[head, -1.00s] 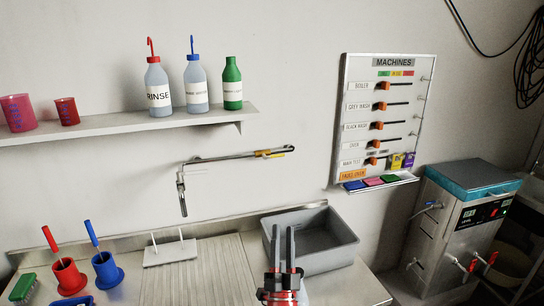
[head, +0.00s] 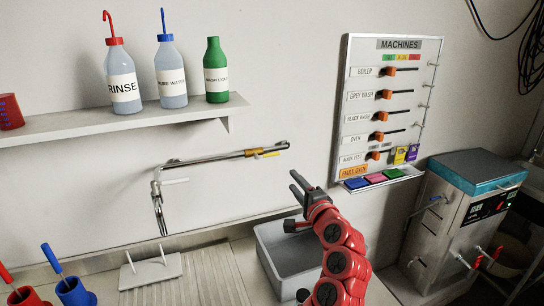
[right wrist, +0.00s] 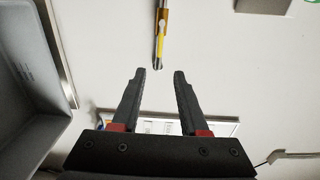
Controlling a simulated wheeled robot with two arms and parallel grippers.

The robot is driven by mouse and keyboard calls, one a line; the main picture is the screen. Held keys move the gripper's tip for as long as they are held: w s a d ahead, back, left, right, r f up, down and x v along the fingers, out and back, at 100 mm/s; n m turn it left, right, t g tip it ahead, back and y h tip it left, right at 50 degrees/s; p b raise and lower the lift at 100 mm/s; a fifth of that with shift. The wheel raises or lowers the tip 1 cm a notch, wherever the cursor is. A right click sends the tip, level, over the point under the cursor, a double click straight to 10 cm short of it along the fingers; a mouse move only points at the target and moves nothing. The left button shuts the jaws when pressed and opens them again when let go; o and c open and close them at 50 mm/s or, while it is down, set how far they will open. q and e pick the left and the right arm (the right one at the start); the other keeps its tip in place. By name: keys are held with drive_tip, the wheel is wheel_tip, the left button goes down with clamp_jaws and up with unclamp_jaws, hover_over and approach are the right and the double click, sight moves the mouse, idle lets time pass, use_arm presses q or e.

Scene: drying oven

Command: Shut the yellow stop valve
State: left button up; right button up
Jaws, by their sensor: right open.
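The yellow stop valve (head: 267,154) sits on the wall pipe above the sink, its lever lying roughly along the pipe. It also shows in the right wrist view (right wrist: 160,40), ahead of and between the fingertips, with a visible gap. My right gripper (head: 298,187) is open and empty, below and to the right of the valve in the head view. Both of its fingers show in the right wrist view (right wrist: 161,72). My left gripper is not in view.
The grey sink basin (head: 270,262) lies below my right arm. The MACHINES board (head: 352,110) hangs on the wall to the right. A shelf with bottles (head: 125,125) is at upper left. The wall around the valve is clear.

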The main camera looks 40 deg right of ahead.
sight(272, 155)
drive_tip(key=p+x, duration=0.3)
drive_tip(key=x, duration=1.2)
drive_tip(key=shift+d+p, duration=0.1)
drive_tip(key=shift+p, duration=0.25)
drive_tip(key=shift+x, duration=0.75)
drive_tip(key=shift+c, duration=0.3)
drive_tip(key=shift+f, duration=0.1)
clamp_jaws()
